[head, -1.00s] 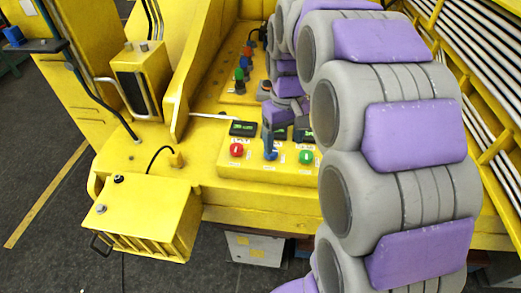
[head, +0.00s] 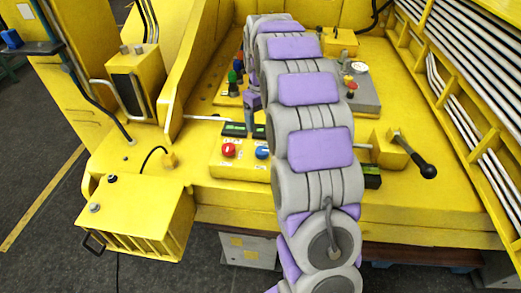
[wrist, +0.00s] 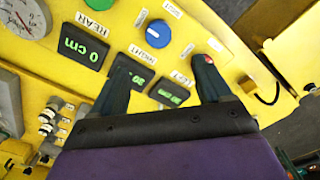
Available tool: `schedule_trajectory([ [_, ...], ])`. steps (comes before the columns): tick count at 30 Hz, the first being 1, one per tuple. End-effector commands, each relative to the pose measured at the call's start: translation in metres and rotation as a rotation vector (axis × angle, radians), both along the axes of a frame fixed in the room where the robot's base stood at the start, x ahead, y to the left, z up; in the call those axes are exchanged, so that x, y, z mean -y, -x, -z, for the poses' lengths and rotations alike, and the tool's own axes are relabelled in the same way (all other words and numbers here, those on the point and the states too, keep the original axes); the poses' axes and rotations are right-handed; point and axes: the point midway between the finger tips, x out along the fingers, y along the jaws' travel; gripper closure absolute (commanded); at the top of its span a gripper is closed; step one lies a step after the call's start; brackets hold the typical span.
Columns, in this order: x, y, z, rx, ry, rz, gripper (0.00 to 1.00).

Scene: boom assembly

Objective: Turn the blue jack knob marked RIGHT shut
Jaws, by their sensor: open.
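The blue knob (wrist: 158,33) is round with a pale line across its face. In the wrist view it sits beyond the fingertips, beside a small label that seems to read RIGHT (wrist: 138,53). The knob also shows in the head view (head: 262,152), just left of my arm. My gripper (wrist: 163,62) is open, its two dark fingers apart with nothing between them. The fingers are not touching the blue knob. In the head view the gripper (head: 250,108) is mostly hidden behind my arm.
A red knob (head: 228,150) stands left of the blue one; the right fingertip partly covers it in the wrist view. A green knob (wrist: 98,4), digital displays (wrist: 83,47) and a gauge (wrist: 20,20) are near. A black-handled lever (head: 410,155) stands right of my arm.

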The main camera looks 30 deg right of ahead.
Motion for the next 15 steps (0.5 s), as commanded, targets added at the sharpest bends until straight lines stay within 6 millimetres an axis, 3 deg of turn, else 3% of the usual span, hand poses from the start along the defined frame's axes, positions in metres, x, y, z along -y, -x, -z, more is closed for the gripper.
schedule_trajectory([
  [3,0.001,0.003,0.029,-0.01,-0.004,0.001,0.22],
  [15,0.001,0.002,0.105,-0.008,-0.003,0.002,0.22],
])
